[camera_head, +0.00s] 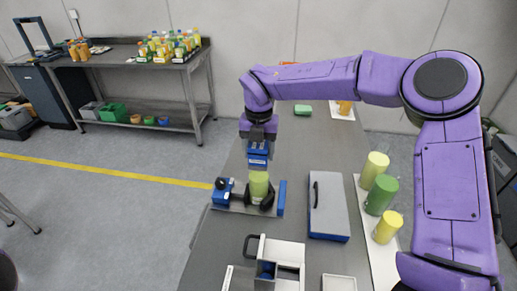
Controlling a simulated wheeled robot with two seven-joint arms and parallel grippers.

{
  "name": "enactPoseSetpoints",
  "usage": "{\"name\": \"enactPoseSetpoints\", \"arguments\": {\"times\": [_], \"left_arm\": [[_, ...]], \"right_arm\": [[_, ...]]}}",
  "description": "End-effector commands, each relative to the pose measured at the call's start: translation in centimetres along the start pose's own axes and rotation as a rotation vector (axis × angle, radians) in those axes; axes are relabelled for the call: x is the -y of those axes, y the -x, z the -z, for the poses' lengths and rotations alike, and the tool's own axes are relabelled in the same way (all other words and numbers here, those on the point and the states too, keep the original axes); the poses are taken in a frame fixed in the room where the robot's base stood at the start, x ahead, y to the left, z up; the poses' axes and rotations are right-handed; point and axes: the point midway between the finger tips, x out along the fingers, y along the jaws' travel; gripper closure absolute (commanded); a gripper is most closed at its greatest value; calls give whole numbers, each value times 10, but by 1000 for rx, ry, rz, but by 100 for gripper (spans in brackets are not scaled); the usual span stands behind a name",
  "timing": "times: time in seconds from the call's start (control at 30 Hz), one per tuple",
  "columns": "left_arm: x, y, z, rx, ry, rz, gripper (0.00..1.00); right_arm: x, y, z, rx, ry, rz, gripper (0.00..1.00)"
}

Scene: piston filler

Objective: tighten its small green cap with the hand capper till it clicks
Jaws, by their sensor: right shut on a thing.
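My right gripper (259,136) points straight down over the bench and is shut on a blue tool, seemingly the hand capper (258,151). The capper is upright over a yellow-green bottle (259,186). The bottle stands upright in a dark holder of a blue and grey fixture (282,198). The small green cap is not distinguishable; the capper hides the bottle's top. I cannot tell whether capper and cap touch. My left gripper is not in view.
A grey-topped blue case (328,205) lies right of the fixture. Yellow and green cylinders (381,195) stand on a white strip farther right. A white and grey device (275,265) stands in front. A side bench (115,57) holds many bottles.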

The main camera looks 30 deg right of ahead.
Motion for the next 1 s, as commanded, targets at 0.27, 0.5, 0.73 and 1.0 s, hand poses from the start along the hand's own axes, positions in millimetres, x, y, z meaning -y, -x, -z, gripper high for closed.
{"name": "enactPoseSetpoints", "arguments": {"times": [0.27, 0.5, 0.73, 1.0], "left_arm": [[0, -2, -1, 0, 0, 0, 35], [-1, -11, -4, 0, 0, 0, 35], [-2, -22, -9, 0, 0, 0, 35], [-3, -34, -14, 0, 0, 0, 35]], "right_arm": [[0, -1, 1, 0, -1, -1, 81], [0, -4, 1, 1, -66, -2, 81], [0, -4, 1, 1, -177, -3, 81], [1, -4, 1, 1, -303, -3, 81]]}}
